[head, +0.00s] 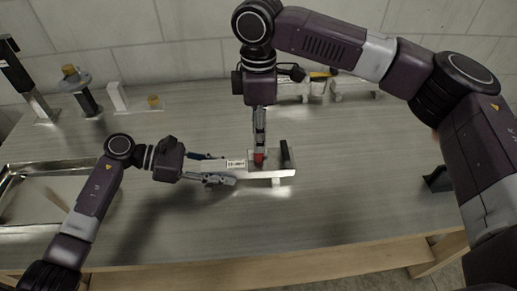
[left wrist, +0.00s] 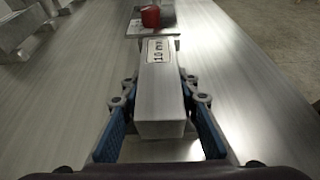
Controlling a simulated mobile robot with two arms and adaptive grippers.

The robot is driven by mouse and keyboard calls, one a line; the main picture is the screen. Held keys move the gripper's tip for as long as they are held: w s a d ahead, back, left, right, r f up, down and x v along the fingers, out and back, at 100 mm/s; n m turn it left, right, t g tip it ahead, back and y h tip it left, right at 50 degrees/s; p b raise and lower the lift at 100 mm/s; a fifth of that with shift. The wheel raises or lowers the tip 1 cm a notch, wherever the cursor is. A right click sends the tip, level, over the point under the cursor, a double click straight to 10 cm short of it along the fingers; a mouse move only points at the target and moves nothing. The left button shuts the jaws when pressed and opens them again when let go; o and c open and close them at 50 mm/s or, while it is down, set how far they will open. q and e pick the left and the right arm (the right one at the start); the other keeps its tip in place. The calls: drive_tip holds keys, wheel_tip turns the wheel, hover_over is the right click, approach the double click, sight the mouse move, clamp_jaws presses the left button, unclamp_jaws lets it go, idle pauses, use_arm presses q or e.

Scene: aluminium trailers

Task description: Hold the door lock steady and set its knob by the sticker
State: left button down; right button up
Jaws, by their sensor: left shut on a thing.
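The door lock is a pale metal bar (head: 215,164) with a plate (head: 284,172) at its right end. A sticker (head: 237,164) on the bar reads "10 mm" in the left wrist view (left wrist: 163,50). A red knob (head: 259,158) stands on the plate and also shows in the left wrist view (left wrist: 150,15). My left gripper (head: 220,169) is shut on the bar, its blue pads (left wrist: 160,135) along both sides. My right gripper (head: 260,145) points down directly above the knob. Its fingers look edge-on, so their gap and any contact with the knob are hidden.
A shallow metal tray (head: 75,163) lies at the left. A black upright piece (head: 287,152) stands by the plate. Fixtures (head: 118,97) stand at the back left, and metal parts (head: 350,86) at the back right. The table front is clear.

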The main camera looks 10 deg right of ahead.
sight(258, 156)
wheel_tip(258, 156, down, 6)
drive_tip(key=shift+f, duration=0.1)
drive_tip(key=shift+c, duration=0.4)
clamp_jaws()
